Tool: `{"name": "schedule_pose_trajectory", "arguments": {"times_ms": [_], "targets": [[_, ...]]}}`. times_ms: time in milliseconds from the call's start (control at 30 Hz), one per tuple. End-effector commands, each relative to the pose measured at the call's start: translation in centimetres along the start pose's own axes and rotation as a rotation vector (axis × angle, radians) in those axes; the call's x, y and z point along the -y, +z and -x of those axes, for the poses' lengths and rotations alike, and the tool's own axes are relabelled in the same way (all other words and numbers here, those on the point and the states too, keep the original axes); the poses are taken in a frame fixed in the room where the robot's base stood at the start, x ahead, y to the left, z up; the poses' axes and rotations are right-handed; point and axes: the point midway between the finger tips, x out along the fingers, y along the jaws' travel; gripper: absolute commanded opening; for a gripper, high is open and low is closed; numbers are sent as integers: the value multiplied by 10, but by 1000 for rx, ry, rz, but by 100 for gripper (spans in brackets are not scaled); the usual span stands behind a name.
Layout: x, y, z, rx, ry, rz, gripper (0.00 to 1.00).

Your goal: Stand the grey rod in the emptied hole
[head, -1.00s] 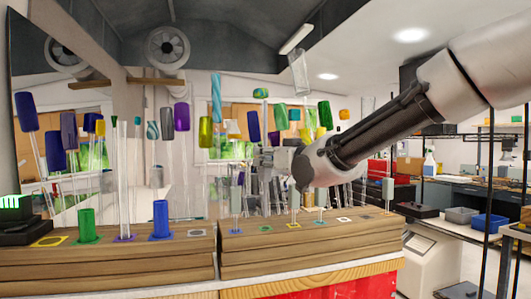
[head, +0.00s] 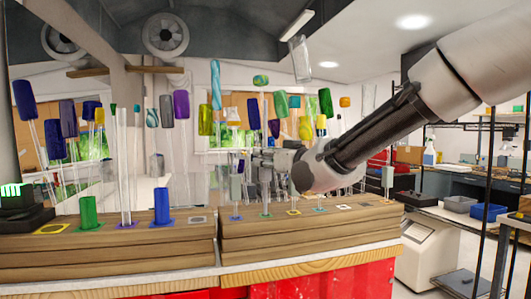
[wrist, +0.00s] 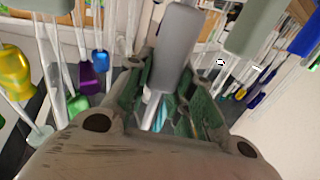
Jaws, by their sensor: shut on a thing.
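In the wrist view a grey-capped rod (wrist: 176,48) stands between the green-padded fingers of my gripper (wrist: 165,105). It leans a little in that picture, and its clear shaft runs down between the fingers. In the head view my gripper (head: 264,168) is over the right wooden block (head: 310,230), near the green-ringed hole. A clear shaft (head: 266,202) shows under the gripper above that hole. I cannot tell whether its foot is in the hole.
A rod with a grey cap (head: 387,177) stands at the right end. Green (head: 87,211) and blue (head: 162,206) short pieces stand on the left block. Many coloured rods hang or stand behind.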

Motion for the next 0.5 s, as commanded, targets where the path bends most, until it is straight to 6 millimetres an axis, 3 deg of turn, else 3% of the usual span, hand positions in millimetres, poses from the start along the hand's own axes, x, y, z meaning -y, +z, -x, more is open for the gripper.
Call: {"name": "schedule_pose_trajectory", "arguments": {"times_ms": [500], "targets": [[0,29,0,3,0,-1,0]]}}
